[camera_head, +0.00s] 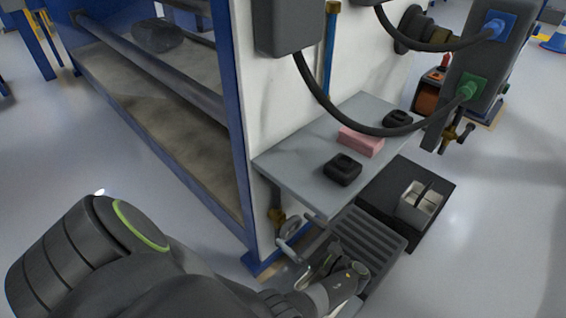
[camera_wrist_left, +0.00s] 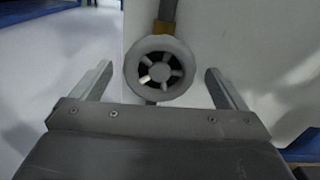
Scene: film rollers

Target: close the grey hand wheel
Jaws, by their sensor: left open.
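The grey hand wheel (camera_wrist_left: 161,72) is a round, spoked wheel on a pipe with a brass fitting, in front of the white wall panel. In the head view the wheel (camera_head: 290,226) sits below the grey shelf, small and partly hard to make out. My left gripper (camera_head: 294,262) is open and empty, close to the wheel. In the left wrist view its two fingers (camera_wrist_left: 158,70) stand apart, one on each side of the wheel's outline, with visible gaps to the rim. I cannot tell the depth left between them. My right gripper is not in view.
The grey shelf (camera_head: 300,163) juts out above the wheel, holding a pink block (camera_head: 361,141) and two black items. A blue frame post (camera_head: 232,130) stands left of it. A dark slatted platform (camera_head: 362,242) and a black box lie below right. Hoses hang above.

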